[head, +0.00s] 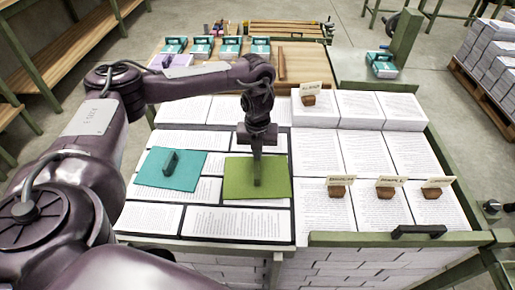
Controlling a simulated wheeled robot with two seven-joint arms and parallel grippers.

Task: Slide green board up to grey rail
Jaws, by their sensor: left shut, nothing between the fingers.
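The green board (236,187) lies flat on printed sheets on the left half of the table, to the right of a teal board (153,178) with a dark upright handle. My left gripper (257,182) points down over the middle of the green board, its fingers closed with nothing between them. The fingertips look at or very close to the board's surface; exact contact is unclear. A thin dark grey strip (205,242) runs along the front edge of the sheets; whether this is the grey rail is not certain. My right gripper is not in view.
Paper stacks fill the right half, with brown blocks holding labels (337,191) on several of them. A green front bar with a black handle (418,231) borders them. A wooden board with several teal-topped items (231,47) lies behind.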

